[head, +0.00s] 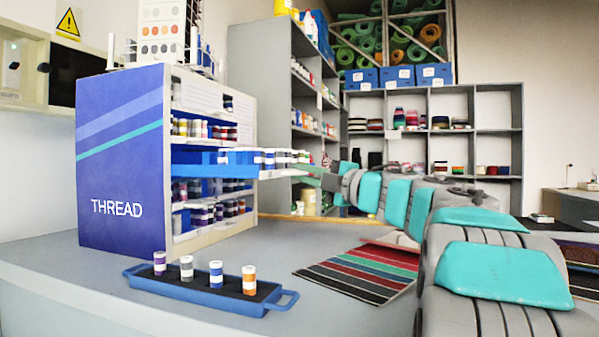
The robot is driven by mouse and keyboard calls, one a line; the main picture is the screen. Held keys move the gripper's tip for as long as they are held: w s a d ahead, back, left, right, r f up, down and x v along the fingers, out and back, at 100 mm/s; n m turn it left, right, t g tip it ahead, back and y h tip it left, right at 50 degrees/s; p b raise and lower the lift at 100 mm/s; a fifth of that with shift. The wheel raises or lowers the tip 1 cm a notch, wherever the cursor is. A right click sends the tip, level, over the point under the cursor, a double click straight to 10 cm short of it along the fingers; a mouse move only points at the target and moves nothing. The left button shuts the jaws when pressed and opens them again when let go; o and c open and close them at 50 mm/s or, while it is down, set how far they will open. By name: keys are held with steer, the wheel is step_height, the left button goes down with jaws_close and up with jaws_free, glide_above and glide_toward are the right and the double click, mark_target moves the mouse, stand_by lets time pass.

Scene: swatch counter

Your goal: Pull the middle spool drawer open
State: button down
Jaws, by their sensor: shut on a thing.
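The thread cabinet (120,160) stands on the counter at the left, its blue side marked THREAD. Its middle spool drawer (200,157) is blue and carries a row of spools with white, blue and orange showing. The drawer sticks out well past the cabinet front, toward the right. My gripper (314,174) is at the drawer's outer end and shut on it, apparently at the handle; the exact contact is small and partly hidden. My arm reaches in from the lower right.
A blue tray (160,283) with several spools stands upright on the counter before the cabinet. A striped cloth (358,274) lies under my arm. Grey shelves (270,75) stand behind. The counter between tray and cloth is clear.

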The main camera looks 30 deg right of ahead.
steer(key=shift+s+d, duration=0.3)
steer(key=shift+s, duration=0.05)
steer(key=c, duration=0.9)
jaws_free()
steer(key=shift+c, duration=0.2)
steer(key=v, duration=0.7)
steer(key=shift+s+b, duration=0.35)
steer(key=shift+b, duration=0.1)
steer(key=shift+d, duration=0.1)
